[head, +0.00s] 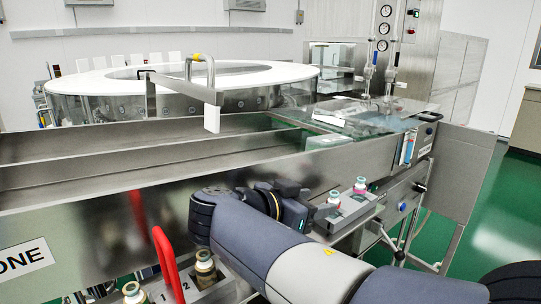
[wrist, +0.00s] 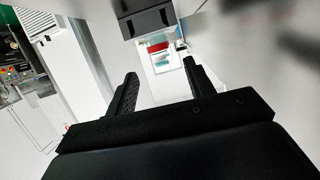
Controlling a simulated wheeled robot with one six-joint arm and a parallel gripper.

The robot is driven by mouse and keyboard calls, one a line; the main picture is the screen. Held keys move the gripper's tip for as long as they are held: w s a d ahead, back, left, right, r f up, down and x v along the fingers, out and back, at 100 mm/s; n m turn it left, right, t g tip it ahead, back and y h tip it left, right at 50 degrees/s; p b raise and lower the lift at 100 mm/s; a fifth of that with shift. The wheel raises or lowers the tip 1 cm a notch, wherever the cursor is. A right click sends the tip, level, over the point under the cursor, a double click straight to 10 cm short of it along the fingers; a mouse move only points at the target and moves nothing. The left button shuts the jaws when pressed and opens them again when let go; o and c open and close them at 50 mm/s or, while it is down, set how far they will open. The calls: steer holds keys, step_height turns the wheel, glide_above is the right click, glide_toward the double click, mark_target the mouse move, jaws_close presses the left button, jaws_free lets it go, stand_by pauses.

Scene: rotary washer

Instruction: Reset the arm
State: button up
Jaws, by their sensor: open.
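My arm (head: 290,250) reaches in from the lower right in the head view and ends in dark wrist parts near the front face of the steel machine (head: 100,185). I cannot make out the fingertips there. In the wrist view my gripper (wrist: 158,84) is open, with its two black fingers apart and nothing held between them. A dark block (wrist: 148,20) and a small red item (wrist: 158,47) show beyond the fingers, out of their grasp.
A red handle (head: 165,262) and capped bottles (head: 205,262) stand left of my arm. A white-rimmed round washer (head: 280,75) is behind. Green floor (head: 505,215) is open at the right.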

mark_target(332, 198)
steer(key=x, duration=0.5)
steer(key=shift+w+d, duration=0.1)
steer(key=shift+r, duration=0.15)
